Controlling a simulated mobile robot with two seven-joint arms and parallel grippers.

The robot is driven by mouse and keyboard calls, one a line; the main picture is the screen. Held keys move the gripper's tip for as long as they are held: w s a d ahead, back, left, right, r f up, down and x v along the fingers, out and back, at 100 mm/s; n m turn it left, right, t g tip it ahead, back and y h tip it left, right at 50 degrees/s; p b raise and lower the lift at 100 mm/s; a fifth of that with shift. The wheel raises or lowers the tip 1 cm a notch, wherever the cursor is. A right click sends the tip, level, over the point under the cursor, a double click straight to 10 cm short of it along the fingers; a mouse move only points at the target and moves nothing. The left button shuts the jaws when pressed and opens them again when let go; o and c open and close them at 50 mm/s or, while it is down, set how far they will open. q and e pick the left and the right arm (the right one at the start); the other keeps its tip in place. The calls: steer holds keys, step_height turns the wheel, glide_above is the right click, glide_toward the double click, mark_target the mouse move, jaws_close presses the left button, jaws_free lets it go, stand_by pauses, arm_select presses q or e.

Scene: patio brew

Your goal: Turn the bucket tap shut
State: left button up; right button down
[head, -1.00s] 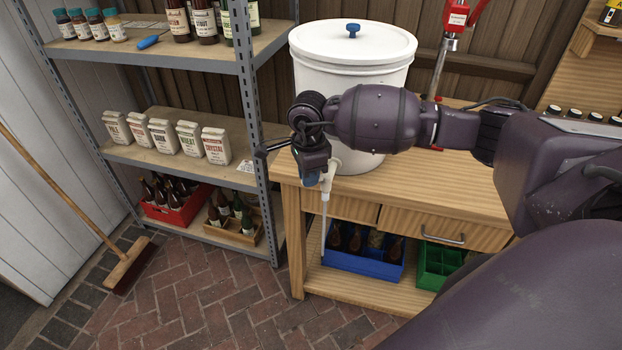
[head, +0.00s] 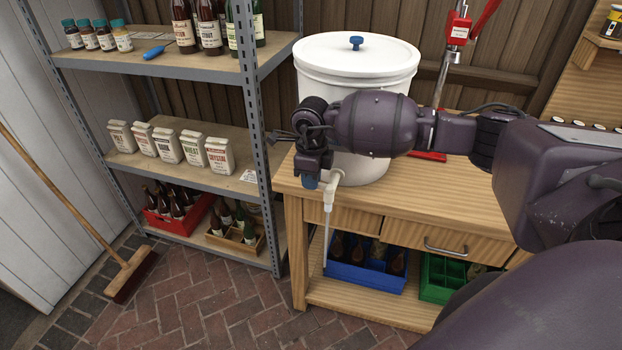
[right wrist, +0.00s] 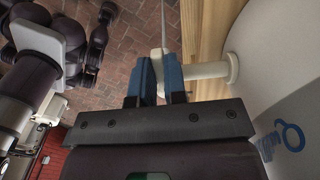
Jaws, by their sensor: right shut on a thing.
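The white bucket (head: 355,70) with a blue-knobbed lid stands on the wooden bench. Its white tap (head: 331,190) sticks out low at the front, with a thin pale tube hanging down from it. My right gripper (head: 311,181) is at the tap, just left of its spout. In the right wrist view the blue fingers of my right gripper (right wrist: 159,75) are shut on the tap's lever, which they mostly hide. The tap's white body (right wrist: 208,70) runs right from them to the bucket wall (right wrist: 285,65).
The bench (head: 450,185) has a drawer and, below, a blue crate (head: 365,277) and a green crate (head: 450,280). A metal shelf (head: 255,130) with bags and bottles stands close to the left. A red-handled bottle capper (head: 458,30) stands behind.

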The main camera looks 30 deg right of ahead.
stand_by(0.4)
steer(key=c, duration=1.2)
jaws_free()
steer(key=shift+o, duration=0.2)
step_height(320, 180, up, 11)
steer(key=shift+f, duration=0.1)
